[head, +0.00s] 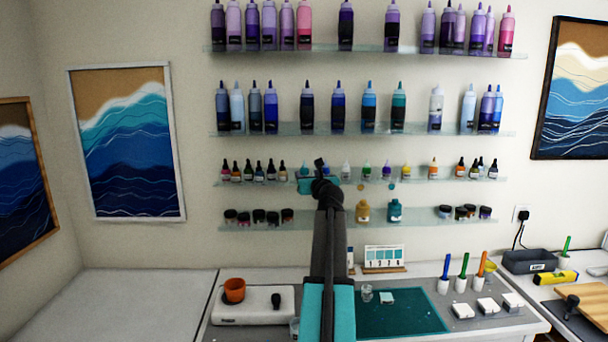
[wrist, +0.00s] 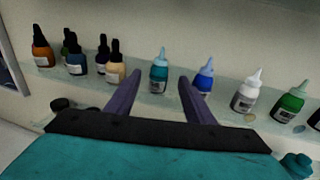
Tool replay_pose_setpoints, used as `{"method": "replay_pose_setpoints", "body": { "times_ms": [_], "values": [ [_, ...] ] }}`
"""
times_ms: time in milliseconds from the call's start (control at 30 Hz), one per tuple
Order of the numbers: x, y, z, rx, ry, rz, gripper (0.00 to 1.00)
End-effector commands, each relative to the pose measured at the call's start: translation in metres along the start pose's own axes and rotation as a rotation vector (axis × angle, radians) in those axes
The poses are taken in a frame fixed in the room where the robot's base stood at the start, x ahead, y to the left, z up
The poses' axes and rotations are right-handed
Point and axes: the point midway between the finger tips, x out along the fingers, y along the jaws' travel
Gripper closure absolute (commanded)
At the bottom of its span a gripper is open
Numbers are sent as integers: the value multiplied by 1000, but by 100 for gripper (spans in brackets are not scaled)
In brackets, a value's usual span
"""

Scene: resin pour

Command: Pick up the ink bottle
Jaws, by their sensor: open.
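Small ink bottles stand in a row on a glass shelf. In the wrist view a teal ink bottle (wrist: 158,74) with a pointed cap stands upright, framed between the fingertips of my gripper (wrist: 160,80). The fingers are open and empty, and I cannot tell whether the bottle is within their reach. A blue bottle (wrist: 204,77) stands just right of it, beside the right fingertip. In the head view my gripper (head: 319,166) is raised at this shelf and hides part of the row. The task does not say which ink bottle is meant.
Black-capped bottles (wrist: 113,68) stand left of the fingers; white (wrist: 246,93) and green (wrist: 289,104) bottles stand right. The glass shelf (head: 480,179) has shelves of larger bottles above and a jar shelf (head: 330,222) below. A teal mat (head: 420,318) lies on the bench.

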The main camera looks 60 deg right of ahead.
Motion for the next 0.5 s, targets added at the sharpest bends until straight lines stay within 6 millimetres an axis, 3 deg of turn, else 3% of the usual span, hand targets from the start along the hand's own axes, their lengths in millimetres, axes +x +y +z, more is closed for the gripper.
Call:
{"method": "replay_pose_setpoints", "body": {
  "times_ms": [300, 500],
  "values": [
    [1, 1, 0, 0, 0, 1, 52],
    [15, 2, 2, 0, 1, 2, 52]
  ]
}}
